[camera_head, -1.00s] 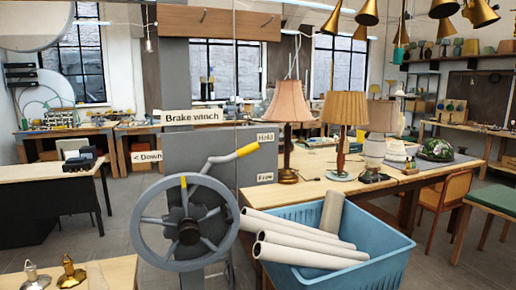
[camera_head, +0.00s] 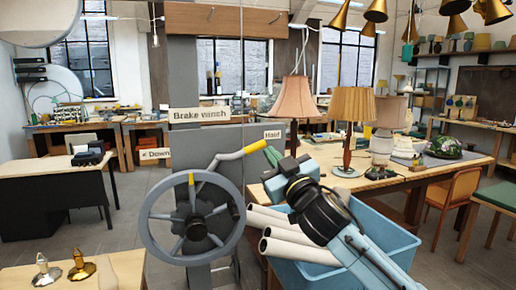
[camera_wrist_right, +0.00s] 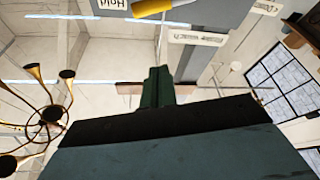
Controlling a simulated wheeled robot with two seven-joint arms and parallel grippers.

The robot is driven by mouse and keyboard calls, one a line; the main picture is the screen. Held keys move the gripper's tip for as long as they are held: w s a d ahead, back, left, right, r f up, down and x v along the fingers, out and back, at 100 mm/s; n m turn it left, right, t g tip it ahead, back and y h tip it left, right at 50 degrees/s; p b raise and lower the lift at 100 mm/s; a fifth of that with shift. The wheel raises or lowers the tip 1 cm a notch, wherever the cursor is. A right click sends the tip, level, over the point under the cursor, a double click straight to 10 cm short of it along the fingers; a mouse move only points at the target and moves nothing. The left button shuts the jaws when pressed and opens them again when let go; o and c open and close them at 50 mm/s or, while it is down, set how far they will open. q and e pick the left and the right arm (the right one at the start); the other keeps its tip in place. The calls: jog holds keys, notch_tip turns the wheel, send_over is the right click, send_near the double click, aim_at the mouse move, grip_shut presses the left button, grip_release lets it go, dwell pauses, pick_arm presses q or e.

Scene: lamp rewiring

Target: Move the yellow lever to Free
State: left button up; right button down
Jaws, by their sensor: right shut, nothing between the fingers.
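The yellow lever (camera_head: 244,152) is a grey crank with a yellow grip on the grey brake winch panel (camera_head: 225,140). It slants up to the right, its tip just below the "Hold" label (camera_head: 272,134). The "Free" label is hidden behind my right arm. My right gripper (camera_head: 273,157) is shut and empty, its dark green fingertips just right of and slightly below the lever's tip. In the right wrist view the shut fingers (camera_wrist_right: 158,88) point up, with the yellow grip (camera_wrist_right: 150,7) beyond them at the top edge, apart from them. My left gripper is not in view.
A grey spoked handwheel (camera_head: 195,218) stands below and left of the lever. A blue crate (camera_head: 400,243) with cream tubes (camera_head: 290,236) lies under my right arm. A wooden table with lamps (camera_head: 348,110) stands behind on the right.

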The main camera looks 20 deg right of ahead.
aim_at(258, 147)
jog(key=w, duration=0.3)
jog(key=w+p, duration=0.1)
jog(key=w, duration=0.6)
jog(key=shift+w+a+r+p, duration=0.15)
jog(key=shift+a+r+p, duration=0.05)
jog(key=shift+a+p, duration=0.15)
jog(key=shift+w+d+f, duration=0.2)
jog(key=shift+w+f, duration=0.1)
jog(key=shift+f, duration=0.15)
